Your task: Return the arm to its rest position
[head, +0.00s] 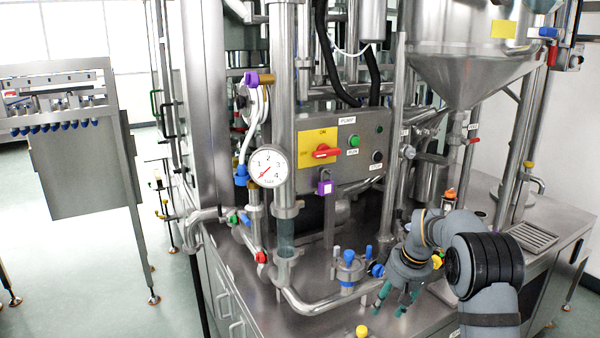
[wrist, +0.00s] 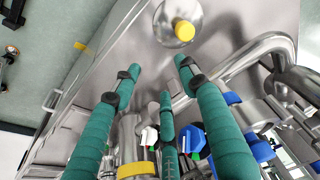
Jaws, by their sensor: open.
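My gripper (head: 395,300) is at the lower right in the head view, at the end of my grey arm, above the steel worktop (head: 330,322). Its teal fingers are spread and empty, pointing down and to the left. In the wrist view, my gripper (wrist: 165,85) shows three teal fingers apart with nothing between them. A yellow knob (wrist: 184,31) on a round steel base lies beyond the fingertips; in the head view the yellow knob (head: 362,331) is at the bottom edge, below and left of the fingers.
A blue-handled valve (head: 349,262) and a bent steel pipe (head: 310,302) stand just left of my gripper. The pump control box (head: 345,150), gauge (head: 267,167) and steel hopper (head: 465,60) are behind. A drain grate (head: 533,237) lies to the right. Open floor (head: 90,270) is at left.

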